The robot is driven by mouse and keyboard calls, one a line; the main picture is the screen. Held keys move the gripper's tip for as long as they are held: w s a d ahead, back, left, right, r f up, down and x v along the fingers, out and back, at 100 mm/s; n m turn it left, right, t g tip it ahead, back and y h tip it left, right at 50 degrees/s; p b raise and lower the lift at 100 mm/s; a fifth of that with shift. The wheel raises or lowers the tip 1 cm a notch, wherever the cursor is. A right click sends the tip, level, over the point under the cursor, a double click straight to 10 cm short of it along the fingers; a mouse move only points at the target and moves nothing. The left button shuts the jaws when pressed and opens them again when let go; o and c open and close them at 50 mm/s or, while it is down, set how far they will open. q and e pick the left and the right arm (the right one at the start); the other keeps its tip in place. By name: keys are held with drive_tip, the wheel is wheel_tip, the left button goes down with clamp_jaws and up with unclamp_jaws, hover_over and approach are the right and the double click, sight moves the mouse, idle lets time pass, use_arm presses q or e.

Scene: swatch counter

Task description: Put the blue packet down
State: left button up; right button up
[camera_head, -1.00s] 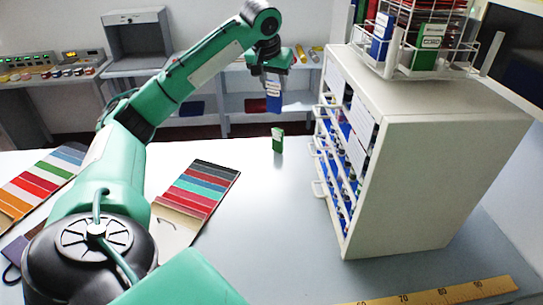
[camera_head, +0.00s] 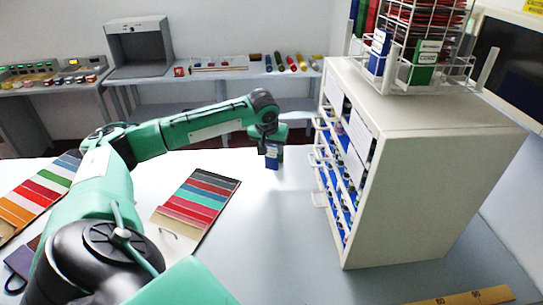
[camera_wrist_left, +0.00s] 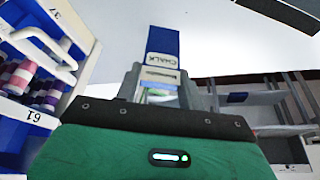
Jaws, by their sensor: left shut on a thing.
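My left gripper (camera_head: 270,142) is shut on the blue packet (camera_head: 272,158) and holds it upright, low over the far part of the counter (camera_head: 290,225), left of the cabinet. I cannot tell whether its lower end touches the counter. In the left wrist view the blue packet (camera_wrist_left: 163,45) stands out from between the fingers, with a white label reading CHALK. My right gripper is not in view.
A white cabinet (camera_head: 430,190) with open compartments and protruding handles stands close to the right. A wire rack (camera_head: 425,75) with packets sits on top. A swatch board (camera_head: 200,200) lies to the left. The counter's middle front is clear.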

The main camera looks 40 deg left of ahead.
sight(271, 156)
use_arm(q)
drive_tip(key=shift+f+p, duration=0.45)
drive_tip(key=shift+f, duration=1.8)
drive_tip(key=shift+f, duration=0.15)
drive_tip(key=o, duration=0.9)
drive_tip(key=shift+o, duration=0.2)
drive_tip(key=b+v, duration=0.2)
drive_tip(key=v, duration=1)
